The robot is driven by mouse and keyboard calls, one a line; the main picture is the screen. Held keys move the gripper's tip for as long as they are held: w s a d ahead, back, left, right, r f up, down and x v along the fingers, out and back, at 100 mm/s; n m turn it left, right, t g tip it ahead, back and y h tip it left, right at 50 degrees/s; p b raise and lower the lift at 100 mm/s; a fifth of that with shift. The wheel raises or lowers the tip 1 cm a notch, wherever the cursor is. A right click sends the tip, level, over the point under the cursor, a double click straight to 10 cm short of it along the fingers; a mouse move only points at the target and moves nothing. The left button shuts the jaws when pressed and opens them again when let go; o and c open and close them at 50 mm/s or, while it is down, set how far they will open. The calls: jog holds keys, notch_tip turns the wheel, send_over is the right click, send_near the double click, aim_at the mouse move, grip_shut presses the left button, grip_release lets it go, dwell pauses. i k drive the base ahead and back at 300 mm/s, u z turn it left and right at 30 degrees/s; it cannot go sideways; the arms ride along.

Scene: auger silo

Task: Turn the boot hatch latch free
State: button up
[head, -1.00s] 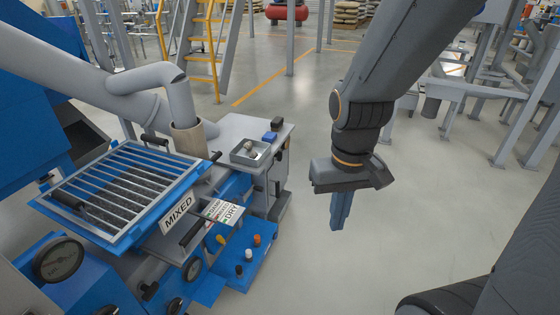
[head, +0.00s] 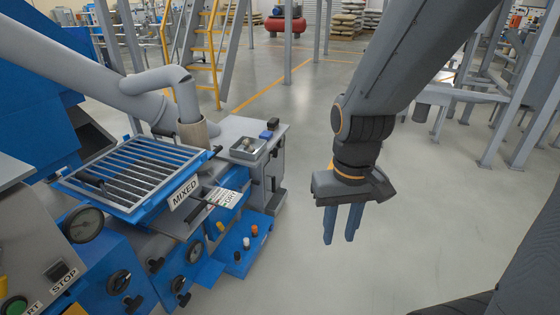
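The blue machine (head: 95,235) stands at the left. Its lower front carries several black handles and knobs, including a round black knob (head: 120,281), a small black handle (head: 155,266) and another one (head: 179,285). I cannot tell which of them is the boot hatch latch. My gripper (head: 340,240) hangs over bare floor to the right of the machine. Its two blue fingers point down and stand apart with nothing between them. It touches nothing.
A blue tray (head: 243,245) with small jars juts out low. START and STOP buttons (head: 58,272) sit at lower left. Floor around my gripper is clear.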

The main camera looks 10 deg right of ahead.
aim_at(275, 152)
jog(key=z, duration=0.5)
jog(key=i, duration=1)
jog(key=u, duration=0.1)
